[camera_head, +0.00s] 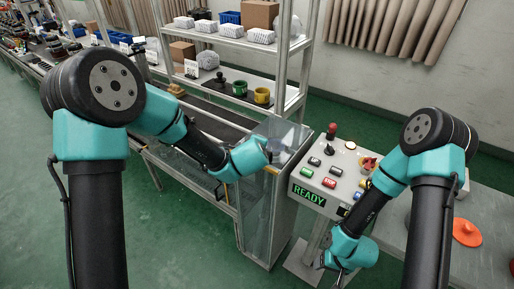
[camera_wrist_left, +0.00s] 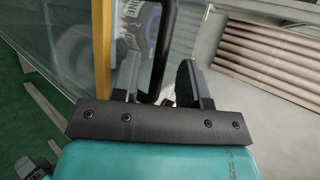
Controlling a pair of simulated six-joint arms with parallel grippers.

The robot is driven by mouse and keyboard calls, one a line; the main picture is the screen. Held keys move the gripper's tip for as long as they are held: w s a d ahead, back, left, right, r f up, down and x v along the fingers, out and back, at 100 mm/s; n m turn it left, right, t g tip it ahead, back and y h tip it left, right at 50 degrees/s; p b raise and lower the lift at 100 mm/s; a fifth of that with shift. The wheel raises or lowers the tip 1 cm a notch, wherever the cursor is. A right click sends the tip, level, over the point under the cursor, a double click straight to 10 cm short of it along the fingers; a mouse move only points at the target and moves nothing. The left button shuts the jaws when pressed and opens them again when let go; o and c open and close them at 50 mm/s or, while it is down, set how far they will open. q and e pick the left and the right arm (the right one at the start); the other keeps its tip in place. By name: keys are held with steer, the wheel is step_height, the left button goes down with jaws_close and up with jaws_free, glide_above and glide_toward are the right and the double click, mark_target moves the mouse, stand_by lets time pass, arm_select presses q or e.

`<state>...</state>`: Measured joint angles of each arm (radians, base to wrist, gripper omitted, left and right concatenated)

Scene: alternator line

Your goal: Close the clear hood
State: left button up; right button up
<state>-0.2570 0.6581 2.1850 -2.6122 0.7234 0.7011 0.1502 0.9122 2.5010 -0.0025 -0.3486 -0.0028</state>
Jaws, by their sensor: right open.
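The clear hood (camera_head: 286,137) is a transparent panelled cover at the near end of the conveyor, beside the control panel. My left gripper (camera_head: 273,155) is at the hood in the head view, its fingers hard to make out there. In the left wrist view its two fingers (camera_wrist_left: 160,88) stand apart, with a black bar handle (camera_wrist_left: 165,45) between them. I cannot tell whether either finger touches the handle. My right gripper (camera_head: 338,268) is open and empty, low in front of the control panel.
The control panel (camera_head: 318,177) carries coloured buttons, a red-topped lever and a READY display (camera_head: 308,195). A shelf rack (camera_head: 240,42) with boxes and cups stands behind the conveyor. An orange disc (camera_head: 466,232) lies on the grey table at right. Green floor is free at left.

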arm_select(q)
steer(key=v, duration=1.7)
steer(key=shift+s+r, duration=0.15)
steer(key=s+a+f+n+g+h, duration=0.1)
steer(key=s+a+f+n+g, duration=0.2)
steer(key=f, duration=1)
steer(key=s+a+f+n+g+h, duration=0.1)
steer(key=s+a+f+n+g, duration=0.3)
steer(key=a+f+n, duration=0.5)
steer(key=s+a+f+n+g, duration=0.3)
steer(key=s+a+f+n, duration=0.3)
steer(key=f+n, duration=0.5)
steer(key=shift+s+a+f+n+h, duration=0.2)
steer(key=shift+s+f+n+h, duration=0.2)
steer(key=shift+f, duration=2.6)
steer(key=shift+w, duration=0.1)
